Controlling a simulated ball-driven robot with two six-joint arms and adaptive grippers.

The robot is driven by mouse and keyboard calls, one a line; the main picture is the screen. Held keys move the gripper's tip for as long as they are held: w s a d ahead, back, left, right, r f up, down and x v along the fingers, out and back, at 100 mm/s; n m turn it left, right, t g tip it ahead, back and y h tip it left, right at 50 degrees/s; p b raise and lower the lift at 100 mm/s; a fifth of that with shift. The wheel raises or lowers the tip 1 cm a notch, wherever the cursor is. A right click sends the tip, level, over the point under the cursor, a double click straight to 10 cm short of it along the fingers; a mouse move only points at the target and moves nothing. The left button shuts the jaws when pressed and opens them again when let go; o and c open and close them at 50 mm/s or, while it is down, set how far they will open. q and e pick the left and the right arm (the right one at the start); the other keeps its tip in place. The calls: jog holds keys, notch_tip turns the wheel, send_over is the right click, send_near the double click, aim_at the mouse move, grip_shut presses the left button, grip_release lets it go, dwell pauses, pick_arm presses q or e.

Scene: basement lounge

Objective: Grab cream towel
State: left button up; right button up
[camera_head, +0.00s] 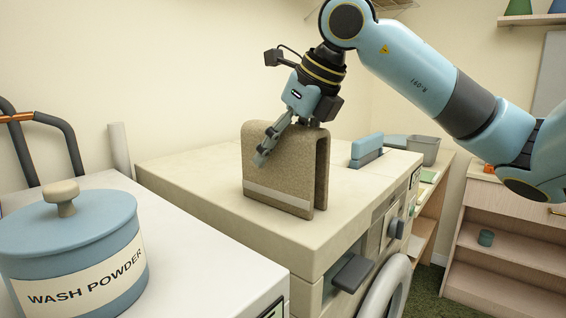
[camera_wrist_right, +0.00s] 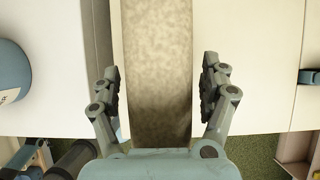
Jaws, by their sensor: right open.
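The towel (camera_head: 270,180) is a folded, speckled beige-tan cloth with a paler band near its lower edge. It stands like an upside-down U on top of the cream washing machine (camera_head: 200,165). My right gripper (camera_head: 275,140) is at the towel's upper part, with one finger in front of its near face; the other finger is hidden in the head view. In the right wrist view, the towel (camera_wrist_right: 157,60) runs between the two open fingers (camera_wrist_right: 160,78), with a gap on each side. My left gripper is not in view.
A blue wash powder canister (camera_head: 75,250) stands on a white surface at the front left. A blue brush-like object (camera_head: 367,149) and a grey bin (camera_head: 424,150) are behind the towel to the right. The machine top left of the towel is clear.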

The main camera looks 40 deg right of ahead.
jog(key=c, duration=1.4)
jog(key=shift+o, duration=0.2)
